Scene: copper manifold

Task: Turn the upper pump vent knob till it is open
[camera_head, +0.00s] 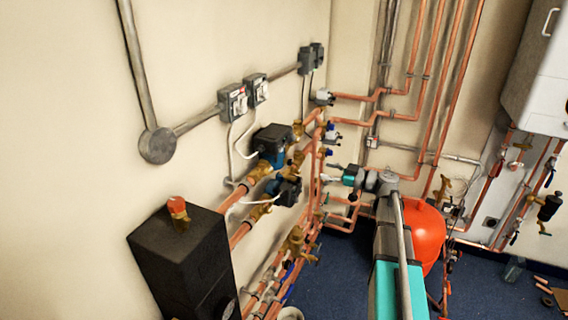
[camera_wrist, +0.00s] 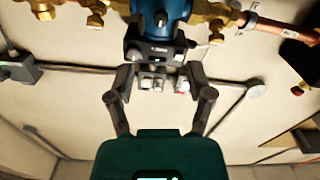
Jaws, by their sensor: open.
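The upper pump (camera_head: 272,138) has a black head and blue body, on copper pipes along the left wall. A second, similar pump (camera_head: 287,190) sits below it. My gripper (camera_head: 329,168) is to the right of the pumps, apart from them. In the wrist view my gripper (camera_wrist: 161,72) is open, with nothing between its fingers. A pump with a blue body (camera_wrist: 165,14) and a black head (camera_wrist: 152,48) is ahead of the fingertips, seen upside down. Which pump this is, I cannot tell for sure. The vent knob cannot be made out clearly.
Grey switch boxes (camera_head: 234,101) hang on the wall above the pumps. A black box with a red cap (camera_head: 178,250) stands at front left. Copper pipes (camera_head: 445,95) run up the back wall. A red vessel (camera_head: 426,232) is beside my arm. A white boiler (camera_head: 538,75) is at right.

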